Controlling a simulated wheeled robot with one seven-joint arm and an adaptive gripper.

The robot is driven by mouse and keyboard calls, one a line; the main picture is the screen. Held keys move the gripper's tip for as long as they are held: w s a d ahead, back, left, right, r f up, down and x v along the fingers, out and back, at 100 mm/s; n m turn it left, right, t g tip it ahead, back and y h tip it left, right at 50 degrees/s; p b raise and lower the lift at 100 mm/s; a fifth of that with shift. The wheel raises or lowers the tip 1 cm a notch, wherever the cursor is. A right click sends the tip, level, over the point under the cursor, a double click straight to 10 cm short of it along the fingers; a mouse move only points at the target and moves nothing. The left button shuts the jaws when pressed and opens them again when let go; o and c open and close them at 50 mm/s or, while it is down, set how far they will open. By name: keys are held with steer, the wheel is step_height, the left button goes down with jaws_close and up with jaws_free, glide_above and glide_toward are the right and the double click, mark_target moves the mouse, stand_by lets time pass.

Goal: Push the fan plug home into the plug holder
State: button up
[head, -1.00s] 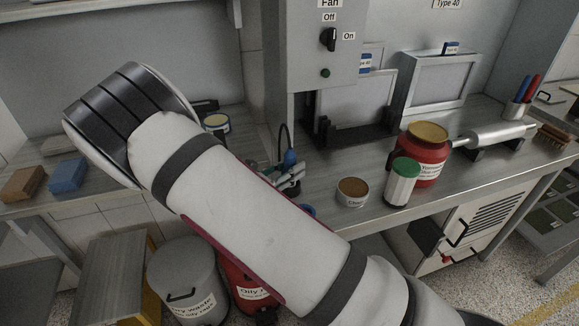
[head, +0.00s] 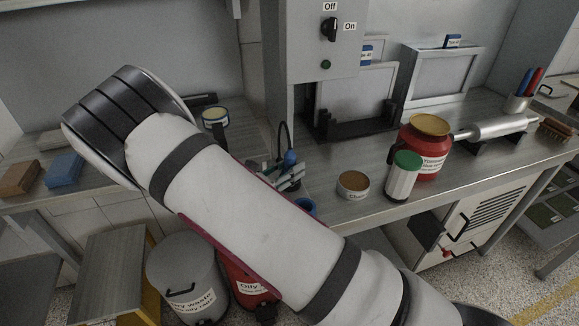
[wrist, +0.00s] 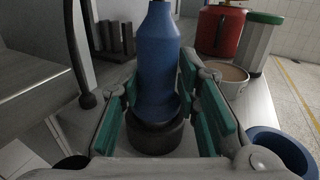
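The blue fan plug (wrist: 158,62) stands upright in the middle of the wrist view, narrowing toward its top. It also shows small in the head view (head: 290,157). A dark round piece (wrist: 153,136) is at its foot; I cannot tell whether it is the plug's collar or the plug holder. My gripper (wrist: 160,88) has its green-padded fingers on either side of the plug. The pads are very close to it, and the view does not show whether they press on it. In the head view my arm hides much of the gripper (head: 288,178). How deep the plug sits is hidden.
A blue open cup (wrist: 283,150) is right of my gripper. A brown-topped tin (head: 353,185), a green-lidded container (head: 402,177) and a red jar (head: 432,153) stand further right on the bench. A black cable (wrist: 79,50) hangs on the left. Bins stand below.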

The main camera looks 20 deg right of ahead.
steer(key=o, duration=0.5)
steer(key=shift+c, duration=0.2)
steer(key=v, duration=1.2)
steer(key=shift+r, duration=0.1)
